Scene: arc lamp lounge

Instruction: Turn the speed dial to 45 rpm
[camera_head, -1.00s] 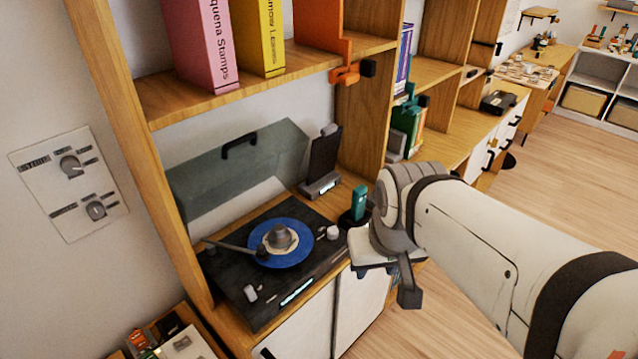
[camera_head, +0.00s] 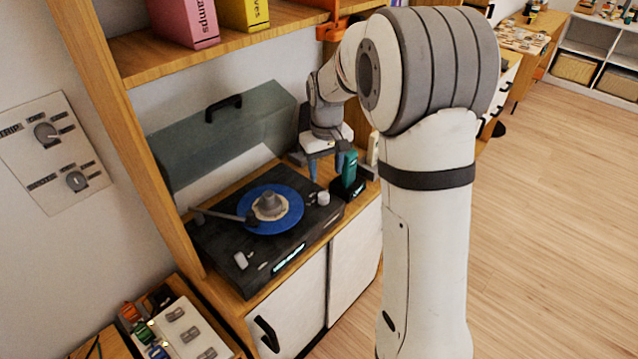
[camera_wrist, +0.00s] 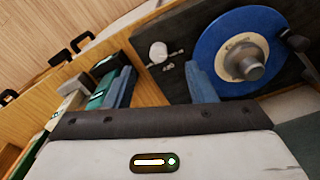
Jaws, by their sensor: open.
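The turntable (camera_head: 219,247) sits on the cabinet top with a blue record (camera_head: 285,217) on it. A round white knob (camera_head: 323,198) stands at its right corner; the wrist view shows this knob (camera_wrist: 158,52) with small white marks beside it. I take it for the speed dial; its setting is too small to read. My gripper (camera_head: 326,168) is open and empty, above and behind the knob. In the wrist view, its blue fingers (camera_wrist: 162,76) are spread, with the knob beyond the gap between them. They appear apart from the knob.
A teal object in a black stand (camera_head: 349,172) stands close to the right of my gripper. The tonearm (camera_head: 222,215) lies at the record's left. The raised lid (camera_head: 215,140) is behind. A shelf with books (camera_head: 183,20) overhangs. Another light control (camera_head: 240,260) sits at the turntable's front.

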